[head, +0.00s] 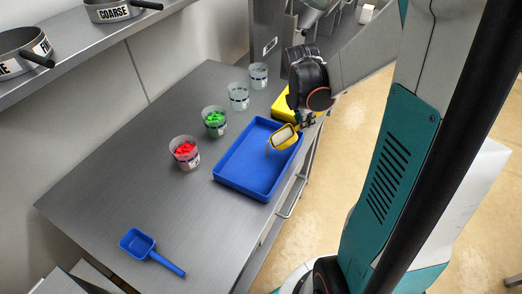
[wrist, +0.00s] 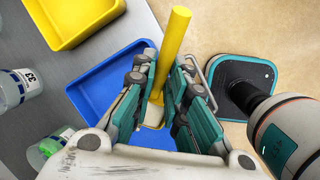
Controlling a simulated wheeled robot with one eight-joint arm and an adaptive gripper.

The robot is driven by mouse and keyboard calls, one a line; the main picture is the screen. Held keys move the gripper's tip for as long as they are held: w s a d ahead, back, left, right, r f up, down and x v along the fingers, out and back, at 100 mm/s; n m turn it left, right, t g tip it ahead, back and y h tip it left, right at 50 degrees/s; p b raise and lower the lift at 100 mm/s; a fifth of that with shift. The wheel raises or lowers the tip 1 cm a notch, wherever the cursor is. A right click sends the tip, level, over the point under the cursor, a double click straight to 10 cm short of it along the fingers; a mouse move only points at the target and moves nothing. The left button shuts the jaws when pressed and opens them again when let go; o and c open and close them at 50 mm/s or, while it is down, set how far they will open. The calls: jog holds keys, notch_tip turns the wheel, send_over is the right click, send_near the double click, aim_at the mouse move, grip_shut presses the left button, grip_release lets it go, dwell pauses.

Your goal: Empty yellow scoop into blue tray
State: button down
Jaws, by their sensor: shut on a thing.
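My gripper (head: 305,119) is shut on the handle of the yellow scoop (head: 284,138). The scoop is over the far right part of the blue tray (head: 231,189) and looks tilted, with pale material in its bowl. In the wrist view the yellow handle (wrist: 173,48) runs up between the teal fingers of my gripper (wrist: 163,98). The bowl is mostly hidden there by the fingers. The blue tray (wrist: 92,88) lies below. Its visible floor in the head view looks bare.
A yellow tray (head: 282,107) sits just beyond the blue one, partly behind my gripper. Cups with red pieces (head: 185,153), green pieces (head: 214,121), and two paler cups (head: 238,96) (head: 258,75) line the left. A blue scoop (head: 139,243) lies at the near end. The bench's near left is clear.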

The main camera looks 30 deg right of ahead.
aim_at(293, 128)
jog(key=shift+w+a+r+g+h, duration=0.25)
jog(key=shift+a+r+h, duration=0.35)
jog(key=shift+a+h, duration=0.2)
jog(key=shift+w+a+r+g+h, duration=0.2)
jog(key=shift+a+r+h, duration=0.4)
jog(key=shift+a+h, duration=0.2)
dwell(1.1)
jog(key=shift+w+a+r+h, duration=0.15)
jog(key=shift+a+r+h, duration=0.15)
jog(key=shift+a+h, duration=0.2)
jog(key=shift+w+a+r+h, duration=0.1)
jog(key=shift+a+r+h, duration=0.2)
jog(key=shift+a+h, duration=0.2)
dwell(0.6)
jog(key=shift+w+a+r+n+g+h+b, duration=0.1)
jog(key=shift+a+r+n+g+h+b, duration=0.1)
jog(key=shift+a+h+b, duration=0.25)
jog(key=shift+w+a+r+n+g+h+b, duration=0.1)
jog(key=shift+a+g+h+b, duration=0.05)
jog(key=shift+a+h+b, duration=0.25)
dwell(0.4)
jog(key=shift+w+a, duration=0.1)
jog(key=shift+a, duration=0.25)
jog(key=shift+w+a+r+h+b, duration=0.1)
jog(key=shift+w+a+h+b, duration=0.1)
jog(key=shift+a+h+b, duration=0.35)
jog(key=shift+a+b, duration=0.3)
jog(key=shift+a, duration=0.05)
